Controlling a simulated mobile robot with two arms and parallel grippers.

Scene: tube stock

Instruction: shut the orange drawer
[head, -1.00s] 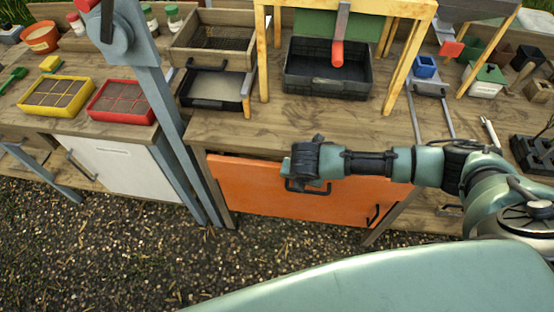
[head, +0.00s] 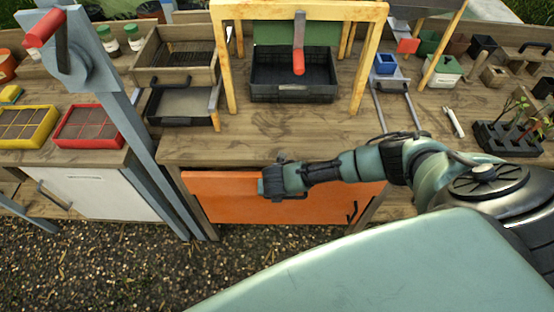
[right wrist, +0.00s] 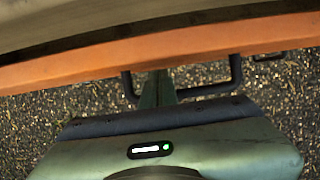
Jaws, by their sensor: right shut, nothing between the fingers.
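The orange drawer (head: 225,196) is under the front edge of the wooden bench, its front facing me. In the right wrist view its orange edge (right wrist: 90,60) runs across below the bench edge, and its dark handle (right wrist: 236,78) juts toward me. My right gripper (head: 264,184) is at the middle of the orange front. In the right wrist view its fingers (right wrist: 158,88) are shut and empty, pointing at the front between the handle's arms. Whether they touch it, and how far the drawer stands out, I cannot tell. My left gripper is out of view.
A second dark handle (head: 352,211) shows at the orange front's lower right. A white cabinet (head: 98,193) and a blue-grey post (head: 150,135) stand to the left. The bench top (head: 270,132) is clear at its front middle. Gravel (head: 130,265) lies below.

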